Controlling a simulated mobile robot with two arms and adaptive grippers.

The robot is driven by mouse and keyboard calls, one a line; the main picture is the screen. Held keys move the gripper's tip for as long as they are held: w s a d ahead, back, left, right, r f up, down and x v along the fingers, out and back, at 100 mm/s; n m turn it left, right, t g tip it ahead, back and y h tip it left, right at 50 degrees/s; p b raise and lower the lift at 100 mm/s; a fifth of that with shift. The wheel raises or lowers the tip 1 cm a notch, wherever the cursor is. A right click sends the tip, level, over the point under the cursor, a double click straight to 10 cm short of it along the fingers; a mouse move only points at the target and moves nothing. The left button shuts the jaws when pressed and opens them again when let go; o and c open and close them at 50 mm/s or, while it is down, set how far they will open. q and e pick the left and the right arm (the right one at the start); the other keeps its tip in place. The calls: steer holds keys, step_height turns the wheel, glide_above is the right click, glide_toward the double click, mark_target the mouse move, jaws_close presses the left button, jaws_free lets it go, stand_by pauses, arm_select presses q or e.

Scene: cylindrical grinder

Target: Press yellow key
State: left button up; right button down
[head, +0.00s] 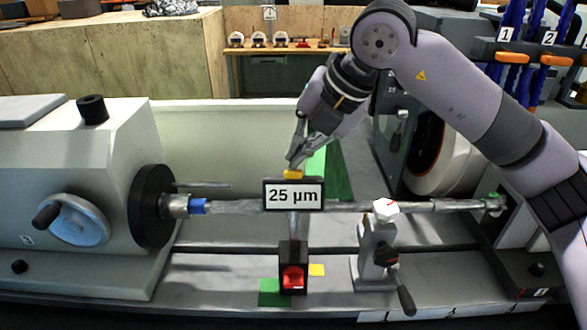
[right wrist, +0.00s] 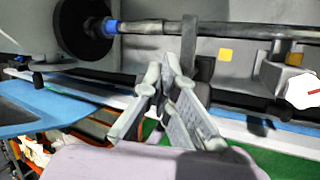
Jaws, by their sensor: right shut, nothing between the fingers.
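The yellow key (head: 293,174) sits on top of the black display box reading "25 µm" (head: 293,196) in the head view. My right gripper (head: 294,161) is shut and empty, pointing down with its fingertips right at the top of the key. I cannot tell whether they touch it or hover just above. In the right wrist view the shut fingertips (right wrist: 166,62) meet in front of the dark gauge post, and the key cannot be made out there. My left gripper is not in view.
A long shaft (head: 240,207) runs behind the display between the chuck (head: 152,206) and the right end. A red-fronted block (head: 293,278) stands below the display. A grey stand with a white dial (head: 386,210) is to the right. Yellow (head: 317,269) and green patches lie on the bed.

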steer(key=shift+f, duration=0.15)
stand_by(0.4)
steer(key=shift+w+r+p, duration=0.3)
steer(key=shift+r+p, duration=0.15)
steer(key=shift+r, duration=0.4)
steer(key=r+p, duration=0.1)
steer(key=w+r+p, duration=0.1)
steer(key=r, duration=0.1)
steer(key=r+p, duration=0.1)
steer(key=shift+w+r, duration=0.3)
steer(key=shift+w, duration=0.1)
stand_by(0.5)
